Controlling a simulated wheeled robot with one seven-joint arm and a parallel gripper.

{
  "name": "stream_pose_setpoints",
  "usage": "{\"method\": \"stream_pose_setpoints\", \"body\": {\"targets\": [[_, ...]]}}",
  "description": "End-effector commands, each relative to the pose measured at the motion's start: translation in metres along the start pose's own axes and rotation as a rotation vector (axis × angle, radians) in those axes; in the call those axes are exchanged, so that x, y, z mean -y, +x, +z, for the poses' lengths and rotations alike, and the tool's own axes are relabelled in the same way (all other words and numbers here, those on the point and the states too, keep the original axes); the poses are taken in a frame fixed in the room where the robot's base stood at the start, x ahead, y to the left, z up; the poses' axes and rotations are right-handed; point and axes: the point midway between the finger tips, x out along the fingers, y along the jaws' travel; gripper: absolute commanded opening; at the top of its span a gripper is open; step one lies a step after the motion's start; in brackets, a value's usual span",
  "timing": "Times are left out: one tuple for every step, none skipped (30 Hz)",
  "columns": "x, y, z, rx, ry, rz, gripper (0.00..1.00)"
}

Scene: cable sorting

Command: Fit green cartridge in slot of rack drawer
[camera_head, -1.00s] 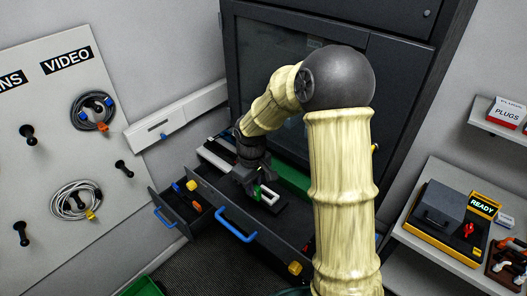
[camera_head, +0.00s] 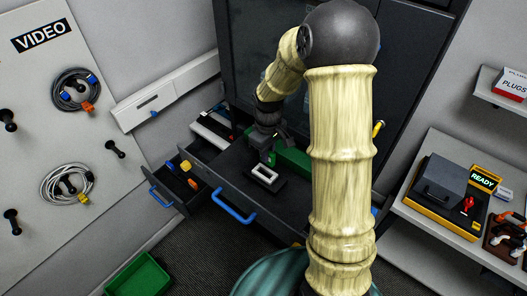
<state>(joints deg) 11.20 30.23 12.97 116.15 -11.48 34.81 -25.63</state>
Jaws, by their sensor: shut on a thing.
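My gripper (camera_head: 269,149) is over the open rack drawer (camera_head: 227,186), pointing down, shut on the green cartridge (camera_head: 271,159). Only a small part of the cartridge shows below the fingers. The slot (camera_head: 264,174) is a pale-rimmed opening on a dark block in the drawer. The cartridge appears just behind the slot's far rim in the picture. I cannot tell how high it is above the slot, or whether it touches the rim.
A long green block (camera_head: 293,160) lies behind the slot, partly hidden by my arm. A smaller open drawer (camera_head: 160,178) with coloured parts is at left. A blue handle (camera_head: 233,213) fronts the rack drawer. A green bin (camera_head: 138,275) stands on the floor.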

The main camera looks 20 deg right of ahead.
Motion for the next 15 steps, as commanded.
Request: {"method": "stream_pose_setpoints", "body": {"targets": [[0.003, 0.007, -0.002, 0.000, -0.006, -0.001, 0.00], [0.004, 0.009, -0.002, 0.000, -0.008, -0.001, 0.00], [0.005, 0.013, -0.003, 0.000, -0.012, -0.001, 0.00], [0.006, 0.015, -0.004, 0.000, -0.014, -0.001, 0.00], [0.007, 0.018, -0.004, 0.000, -0.016, -0.001, 0.00], [0.007, 0.021, -0.005, 0.000, -0.017, -0.001, 0.00], [0.008, 0.024, -0.005, 0.000, -0.018, -0.001, 0.00], [0.008, 0.026, -0.005, 0.000, -0.019, -0.001, 0.00], [0.008, 0.029, -0.006, 0.000, -0.020, -0.001, 0.00], [0.008, 0.030, -0.006, 0.000, -0.020, -0.001, 0.00], [0.008, 0.032, -0.006, 0.000, -0.020, -0.001, 0.00], [0.008, 0.034, -0.006, -0.001, -0.020, -0.001, 0.00], [0.008, 0.035, -0.006, -0.001, -0.020, 0.000, 0.00], [0.008, 0.035, -0.006, -0.001, -0.020, 0.000, 0.00], [0.008, 0.036, -0.005, -0.001, -0.020, 0.000, 0.00]]}}
